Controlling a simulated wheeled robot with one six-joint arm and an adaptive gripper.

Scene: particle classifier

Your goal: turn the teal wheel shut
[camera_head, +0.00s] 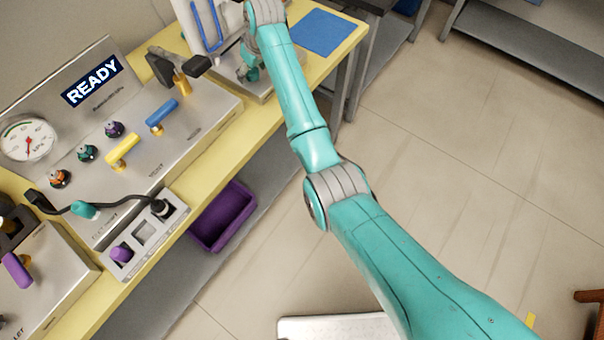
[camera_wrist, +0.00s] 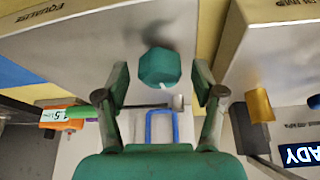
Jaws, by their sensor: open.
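The teal wheel (camera_wrist: 159,66) is a faceted knob with a small white mark on its edge. It sits on a steel housing (camera_wrist: 75,42) lettered "EQUALISE" in the wrist view. My gripper (camera_wrist: 160,76) is open, with one finger to the left and one to the right of the wheel. Gaps show between wheel and fingers; I see no contact. In the head view my gripper (camera_head: 249,68) is small, at the far end of the bench, and the wheel cannot be told apart from it there.
A steel panel with a READY display (camera_head: 92,81), a gauge (camera_head: 29,141), a yellow handle (camera_head: 123,151) and a blue handle (camera_head: 161,116) stands nearby. A blue bent handle (camera_wrist: 161,124) lies beyond the wheel. A purple bin (camera_head: 222,217) is below the bench.

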